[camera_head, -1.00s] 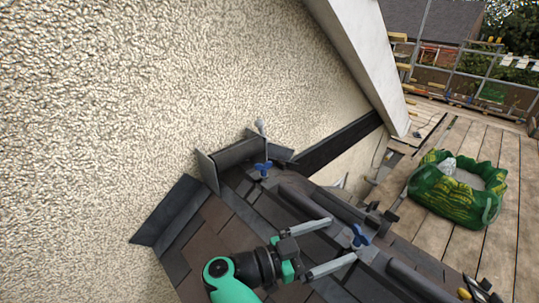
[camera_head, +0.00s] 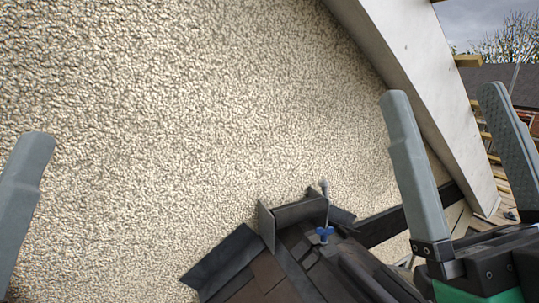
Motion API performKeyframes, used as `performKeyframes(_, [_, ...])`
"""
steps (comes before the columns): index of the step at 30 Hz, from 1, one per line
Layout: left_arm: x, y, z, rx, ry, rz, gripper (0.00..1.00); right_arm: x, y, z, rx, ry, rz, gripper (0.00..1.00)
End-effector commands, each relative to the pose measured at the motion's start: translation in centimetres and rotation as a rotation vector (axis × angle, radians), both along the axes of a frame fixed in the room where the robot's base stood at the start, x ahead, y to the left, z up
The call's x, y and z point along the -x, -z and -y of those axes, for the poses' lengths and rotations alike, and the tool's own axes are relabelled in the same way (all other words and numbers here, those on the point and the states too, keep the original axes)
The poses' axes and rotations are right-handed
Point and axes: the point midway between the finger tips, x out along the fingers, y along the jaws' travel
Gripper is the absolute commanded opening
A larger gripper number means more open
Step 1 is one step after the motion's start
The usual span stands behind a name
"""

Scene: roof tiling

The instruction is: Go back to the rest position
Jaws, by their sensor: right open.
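My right gripper (camera_head: 441,96) is at the right side of the head view, its two long grey fingers pointing up and standing wide apart. It is open, with nothing between the fingers. It is in front of the white sloping board and the wall. One grey finger of my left gripper (camera_head: 22,190) shows at the left edge, pointing up in front of the wall. The rest of the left gripper is out of frame, so its opening cannot be seen.
The rough cream wall (camera_head: 200,110) fills most of the view. Below is the dark tiled roof (camera_head: 300,255), with grey upstand pieces (camera_head: 300,209) and a small blue clamp-like part (camera_head: 325,234) near the wall. A white sloping board (camera_head: 425,75) runs down at the right.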

Motion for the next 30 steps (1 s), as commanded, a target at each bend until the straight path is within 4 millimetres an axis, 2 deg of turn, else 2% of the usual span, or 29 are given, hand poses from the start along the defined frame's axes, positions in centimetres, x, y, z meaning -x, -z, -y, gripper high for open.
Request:
performKeyframes(1, [0.0,0.0,0.0,0.000,0.000,0.000,0.50,1.2,0.4,1.0,-0.001,0.028,-0.031,1.00])
performKeyframes(5, [0.0,0.0,0.0,0.000,0.000,0.000,0.50,3.5,2.1,4.2,-0.059,0.100,-0.138,1.00])
performKeyframes(6, [0.0,-1.4,0.0,0.000,0.000,-0.002,0.50,3.9,1.1,4.8,-0.078,0.110,-0.158,1.00])
performKeyframes(7, [-0.1,-3.1,0.0,0.000,0.000,-0.003,0.50,3.6,-0.8,4.6,-0.074,0.106,-0.159,1.00])
performKeyframes(14, [0.0,-11.0,0.0,0.000,0.000,0.001,0.50,3.5,-8.5,4.5,-0.071,0.103,-0.159,1.00])
performKeyframes(17, [0.0,-15.2,0.0,0.000,0.000,0.000,0.50,3.5,-12.8,4.5,-0.070,0.103,-0.157,1.00])
performKeyframes(24, [0.0,-26.8,0.0,0.000,0.000,0.001,0.50,3.5,-24.4,4.4,-0.070,0.103,-0.157,1.00])
performKeyframes(27, [0.0,-30.3,0.0,0.000,0.000,0.001,0.50,3.5,-27.9,4.4,-0.070,0.103,-0.158,1.00])
performKeyframes(30, [0.0,-32.3,0.0,0.000,0.000,0.000,0.50,3.5,-29.9,4.4,-0.070,0.103,-0.158,1.00])
